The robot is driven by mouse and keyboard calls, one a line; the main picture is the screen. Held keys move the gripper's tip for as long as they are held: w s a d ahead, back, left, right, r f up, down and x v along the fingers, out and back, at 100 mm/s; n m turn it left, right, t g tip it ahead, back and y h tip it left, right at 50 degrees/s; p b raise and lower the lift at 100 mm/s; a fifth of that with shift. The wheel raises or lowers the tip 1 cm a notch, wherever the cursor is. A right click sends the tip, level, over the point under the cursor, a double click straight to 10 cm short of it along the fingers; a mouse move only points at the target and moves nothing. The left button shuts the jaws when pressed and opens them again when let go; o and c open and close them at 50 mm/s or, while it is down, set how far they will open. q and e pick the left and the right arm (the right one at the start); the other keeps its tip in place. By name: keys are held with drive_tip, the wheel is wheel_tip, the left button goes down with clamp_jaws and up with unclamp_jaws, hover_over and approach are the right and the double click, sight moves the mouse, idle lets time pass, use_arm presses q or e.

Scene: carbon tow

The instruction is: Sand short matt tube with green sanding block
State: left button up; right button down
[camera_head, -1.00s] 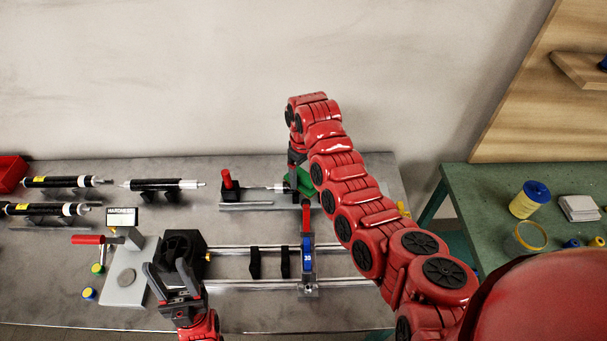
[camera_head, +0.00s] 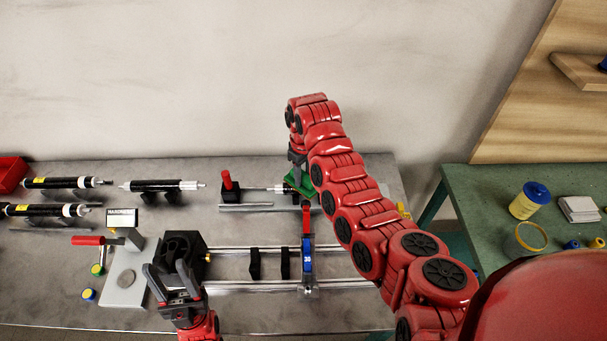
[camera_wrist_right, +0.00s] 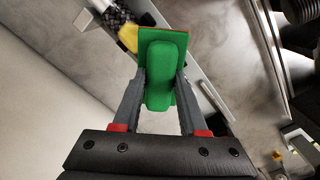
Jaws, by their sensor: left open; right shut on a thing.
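The green sanding block (camera_head: 300,185) is in my right gripper (camera_head: 297,163), beside the right end of the small clamping fixture. In the right wrist view the block (camera_wrist_right: 165,72) sits between the two fingers of that gripper (camera_wrist_right: 161,80). The fixture has a red-handled clamp (camera_head: 228,181) and a thin bright rod. My left gripper (camera_head: 170,284) is open and empty at the front left.
Long black tubes (camera_head: 160,185) rest on stands at the back left. A hardness tester (camera_head: 125,270) stands beside my left gripper. A rail with a blue clamp (camera_head: 307,257) crosses the front middle. A green table (camera_head: 480,210) is at the right.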

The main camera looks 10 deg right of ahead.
drive_tip(key=shift+s+d+f+p, duration=0.1)
drive_tip(key=shift+s+d+p, duration=0.15)
drive_tip(key=shift+d, duration=0.7)
drive_tip(key=shift+s+d+f+p, duration=0.1)
drive_tip(key=shift+s+d, duration=0.15)
drive_tip(key=shift+d, duration=0.65)
drive_tip(key=shift+w+a+b, duration=0.15)
drive_tip(key=shift+a+b, duration=0.25)
drive_tip(key=shift+a, duration=0.1)
drive_tip(key=shift+w+a+b, duration=0.15)
drive_tip(key=shift+a+b, duration=0.2)
drive_tip(key=shift+a, duration=0.15)
drive_tip(key=shift+w+a+r+b, duration=0.1)
drive_tip(key=shift+a+b, duration=0.1)
drive_tip(key=shift+a, duration=0.4)
drive_tip(key=shift+w+a+r+b, duration=0.1)
drive_tip(key=shift+a+b, duration=0.05)
drive_tip(key=shift+a, duration=0.45)
drive_tip(key=shift+s+d, duration=0.2)
drive_tip(key=shift+d, duration=0.85)
drive_tip(key=shift+s+d, duration=0.15)
drive_tip(key=shift+d, duration=0.85)
drive_tip(key=shift+d+r+p, duration=0.1)
drive_tip(key=shift+d+p, duration=0.2)
drive_tip(key=shift+p, duration=0.05)
drive_tip(key=shift+d, duration=0.1)
